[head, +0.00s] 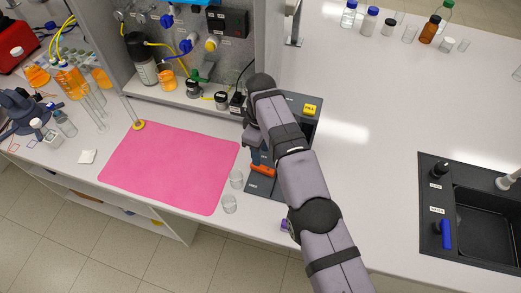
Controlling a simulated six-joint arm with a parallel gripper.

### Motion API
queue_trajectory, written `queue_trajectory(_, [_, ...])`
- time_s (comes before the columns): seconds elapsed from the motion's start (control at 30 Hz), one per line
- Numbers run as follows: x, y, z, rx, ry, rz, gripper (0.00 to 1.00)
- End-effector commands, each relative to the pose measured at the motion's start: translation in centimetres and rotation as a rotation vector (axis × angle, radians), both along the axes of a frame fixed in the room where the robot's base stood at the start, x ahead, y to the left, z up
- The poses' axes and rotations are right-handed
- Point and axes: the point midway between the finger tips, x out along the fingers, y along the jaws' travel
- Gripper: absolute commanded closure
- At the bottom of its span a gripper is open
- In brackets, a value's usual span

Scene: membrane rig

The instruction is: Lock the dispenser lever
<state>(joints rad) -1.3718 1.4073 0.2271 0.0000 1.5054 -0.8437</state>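A dark grey bench unit (304,128) with a yellow label stands under my arm; I take it for the dispenser. An orange handle (262,170), apparently its lever, shows at the unit's front left, lying nearly level. My gripper (253,138) is at the unit's left side, just above and behind the orange handle in the picture. My arm and wrist cover much of the unit. The fingers are too small and hidden to tell whether they are open or touch anything.
A pink mat (170,167) lies to the left. A grey panel with valves and bottles rises behind. A black sink (484,222) is at right; the bench between is clear.

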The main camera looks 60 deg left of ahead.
Motion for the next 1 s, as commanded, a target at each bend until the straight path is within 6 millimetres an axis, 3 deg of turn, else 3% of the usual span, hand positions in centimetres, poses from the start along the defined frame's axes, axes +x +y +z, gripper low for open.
queue_trajectory(0.67, [0.7,0.1,-0.9,0.078,0.095,0.040,0.64])
queue_trajectory(1.0, [1.6,-1.2,-1.1,0.219,0.198,0.032,0.64])
